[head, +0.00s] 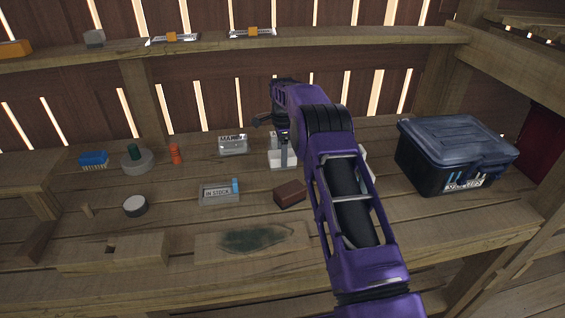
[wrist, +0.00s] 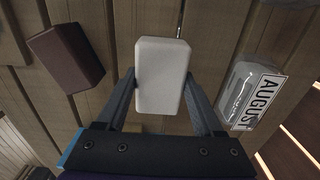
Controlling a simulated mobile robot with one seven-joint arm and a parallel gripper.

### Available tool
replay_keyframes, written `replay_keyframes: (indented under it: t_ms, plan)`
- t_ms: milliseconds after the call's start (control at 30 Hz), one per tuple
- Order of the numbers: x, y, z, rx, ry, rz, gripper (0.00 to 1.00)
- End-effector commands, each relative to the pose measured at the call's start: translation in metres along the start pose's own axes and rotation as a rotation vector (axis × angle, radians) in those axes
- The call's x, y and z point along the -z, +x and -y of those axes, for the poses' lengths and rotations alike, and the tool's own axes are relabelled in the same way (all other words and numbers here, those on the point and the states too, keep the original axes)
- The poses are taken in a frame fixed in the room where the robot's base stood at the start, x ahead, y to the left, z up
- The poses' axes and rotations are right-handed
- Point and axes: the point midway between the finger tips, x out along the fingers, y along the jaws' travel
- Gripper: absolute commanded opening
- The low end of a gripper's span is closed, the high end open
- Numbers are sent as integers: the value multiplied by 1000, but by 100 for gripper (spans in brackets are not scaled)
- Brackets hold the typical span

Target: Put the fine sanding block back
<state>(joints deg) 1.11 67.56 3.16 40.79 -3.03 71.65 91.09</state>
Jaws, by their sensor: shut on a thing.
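My gripper (wrist: 160,78) is shut on a pale grey-white block (wrist: 160,72), with one finger on each long side. No marking on this block can be read. A dark brown block (wrist: 66,58) lies apart from it on the planks, left in the wrist view. The brown block also lies on the bench in the head view (head: 290,194), just left of my arm. In the head view my arm covers part of the bench around the gripper. A dark blue-black lidded bin (head: 450,165) stands on the right of the bench, its lid down.
A clear container labelled AUGUST (wrist: 246,96) is right of my gripper in the wrist view. A clear container (head: 219,193) with a blue item stands left of the brown block. A blue brush (head: 93,160) and round tins lie further left. A shelf (head: 220,45) runs above.

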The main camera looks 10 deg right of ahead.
Motion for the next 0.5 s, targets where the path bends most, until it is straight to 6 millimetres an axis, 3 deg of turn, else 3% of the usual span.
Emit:
replay_keyframes:
  t_ms: [167,500]
  plan:
    - [1,27,0,-2,1,-1,0]
    - [0,32,0,-1,1,-1,0]
